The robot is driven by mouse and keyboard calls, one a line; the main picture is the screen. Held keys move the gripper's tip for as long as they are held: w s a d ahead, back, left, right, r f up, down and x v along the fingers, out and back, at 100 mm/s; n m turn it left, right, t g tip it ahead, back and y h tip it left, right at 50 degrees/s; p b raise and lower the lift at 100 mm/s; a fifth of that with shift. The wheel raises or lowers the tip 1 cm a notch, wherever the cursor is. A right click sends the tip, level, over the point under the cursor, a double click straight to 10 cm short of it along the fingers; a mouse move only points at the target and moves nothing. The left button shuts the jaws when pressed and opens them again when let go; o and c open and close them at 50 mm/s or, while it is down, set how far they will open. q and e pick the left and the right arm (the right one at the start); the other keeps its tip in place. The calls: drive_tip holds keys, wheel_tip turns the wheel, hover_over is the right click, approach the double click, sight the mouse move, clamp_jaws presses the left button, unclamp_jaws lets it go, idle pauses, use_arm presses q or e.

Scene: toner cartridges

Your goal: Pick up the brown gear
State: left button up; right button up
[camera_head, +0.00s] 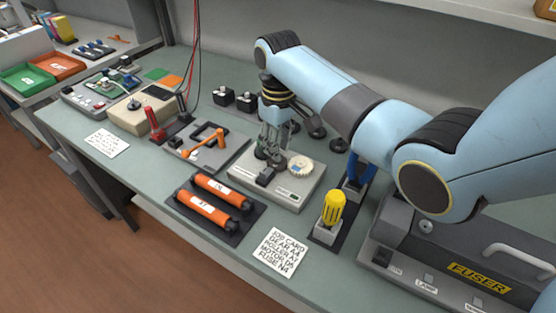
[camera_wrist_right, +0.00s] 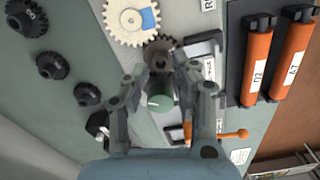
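In the right wrist view a small dark brown gear (camera_wrist_right: 160,48) lies at the fingertips of my right gripper (camera_wrist_right: 162,68). The fingers lean inward close around its hub. Whether they grip it is unclear. In the head view my right gripper (camera_head: 271,150) points down over the back left of a light grey device (camera_head: 290,196). The brown gear is hard to make out there, behind the fingers. My left gripper is out of view.
A green cylinder (camera_wrist_right: 160,96) shows between the fingers in the wrist view. Several black gears (camera_wrist_right: 52,66) stand on the bench behind. Orange rollers (camera_head: 205,205) lie in front. A yellow-handled tool (camera_head: 333,208) stands upright at right, near the fuser unit (camera_head: 480,268).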

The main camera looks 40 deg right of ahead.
drive_tip(key=shift+f, duration=1.4)
clamp_jaws()
drive_tip(key=shift+r, duration=0.1)
